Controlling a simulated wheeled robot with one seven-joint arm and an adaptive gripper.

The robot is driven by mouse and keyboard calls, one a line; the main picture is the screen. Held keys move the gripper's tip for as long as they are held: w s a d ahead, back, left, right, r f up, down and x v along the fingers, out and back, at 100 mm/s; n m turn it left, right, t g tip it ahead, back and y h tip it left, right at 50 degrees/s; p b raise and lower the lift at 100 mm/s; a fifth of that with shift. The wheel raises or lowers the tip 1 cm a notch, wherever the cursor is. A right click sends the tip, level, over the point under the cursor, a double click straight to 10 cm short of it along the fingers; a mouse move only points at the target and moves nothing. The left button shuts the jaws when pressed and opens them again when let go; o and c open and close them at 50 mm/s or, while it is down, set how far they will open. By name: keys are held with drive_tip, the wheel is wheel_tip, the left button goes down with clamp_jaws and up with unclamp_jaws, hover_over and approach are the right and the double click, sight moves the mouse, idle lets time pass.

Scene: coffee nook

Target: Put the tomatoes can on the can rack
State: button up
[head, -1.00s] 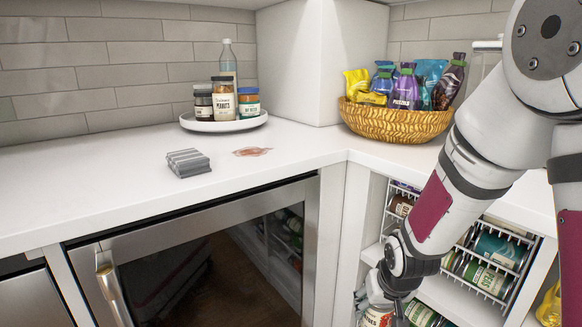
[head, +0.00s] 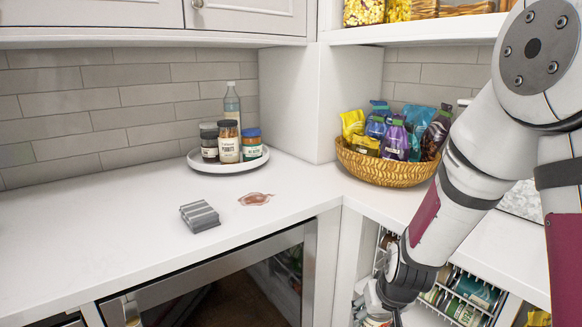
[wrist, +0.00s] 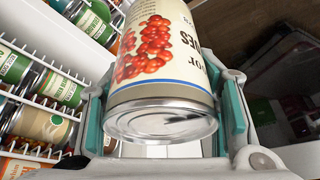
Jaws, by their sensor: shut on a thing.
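The tomatoes can (wrist: 165,70) has a cream label with red tomatoes and a bare metal end facing the wrist camera. My gripper (wrist: 165,110) is shut on it, with a teal-padded finger on each side. In the head view, the can (head: 376,322) shows only in part at the bottom edge, below my wrist. The white wire can rack (head: 474,292) stands in the open shelf under the counter at right and holds several cans. In the wrist view, the rack (wrist: 35,45) is at the left, beside the held can and apart from it. My arm hides part of the rack.
The white counter (head: 120,225) carries a grey striped block (head: 200,216), a reddish spill (head: 255,199), a round tray (head: 193,160) with jars and a bottle, and a woven basket (head: 385,172) of bags. The counter edge overhangs the shelf.

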drive_tip(key=s+p+v, duration=0.1)
drive_tip(key=p+v, duration=1.3)
drive_tip(key=v, duration=0.1)
drive_tip(key=shift+f, duration=0.2)
